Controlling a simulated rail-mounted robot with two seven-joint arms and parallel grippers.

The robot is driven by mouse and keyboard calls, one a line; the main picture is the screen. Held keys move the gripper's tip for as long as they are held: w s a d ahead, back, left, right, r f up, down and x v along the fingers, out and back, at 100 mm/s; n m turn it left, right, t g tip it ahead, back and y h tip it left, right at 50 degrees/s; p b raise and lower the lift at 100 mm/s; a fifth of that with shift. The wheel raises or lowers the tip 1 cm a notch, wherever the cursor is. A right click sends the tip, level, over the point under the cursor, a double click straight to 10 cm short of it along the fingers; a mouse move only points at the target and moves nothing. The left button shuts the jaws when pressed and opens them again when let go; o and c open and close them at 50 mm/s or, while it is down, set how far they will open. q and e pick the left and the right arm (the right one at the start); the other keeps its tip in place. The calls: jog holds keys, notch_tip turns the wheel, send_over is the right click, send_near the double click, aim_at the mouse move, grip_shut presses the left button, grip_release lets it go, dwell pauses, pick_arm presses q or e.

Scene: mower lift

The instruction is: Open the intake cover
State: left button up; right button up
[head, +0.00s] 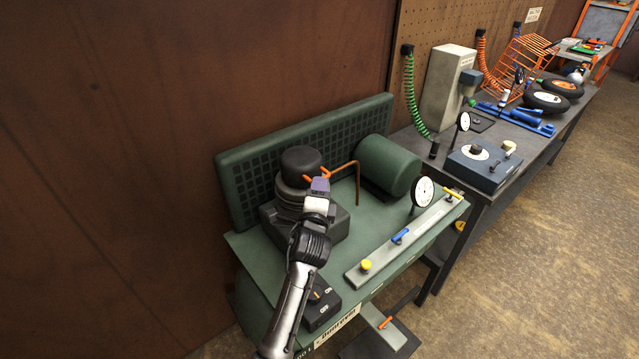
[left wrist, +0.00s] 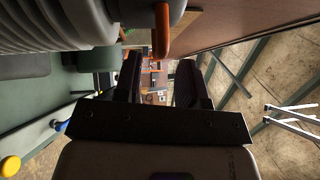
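The intake cover looks to be the dark round cap (head: 301,160) on the ribbed black intake housing of the green compressor bench, and it sits flat on top. An orange handle (left wrist: 162,32) sticks out from the cap's side in the left wrist view. My left gripper (head: 319,178) is beside the cap on its near right side. In the left wrist view its two dark fingers (left wrist: 158,82) are apart with nothing between them. The orange handle is just beyond the fingertips; I cannot tell whether they touch. My right gripper is in neither view.
A green tank (head: 388,167) and a bent copper pipe (head: 357,182) stand right of the housing. A gauge (head: 423,191) and a pale rail (head: 405,240) with blue and yellow knobs lie nearer. A green grille panel (head: 240,185) stands behind. Floor to the right is clear.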

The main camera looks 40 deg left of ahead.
pick_arm(q)
jog(key=shift+x, duration=1.4)
grip_shut()
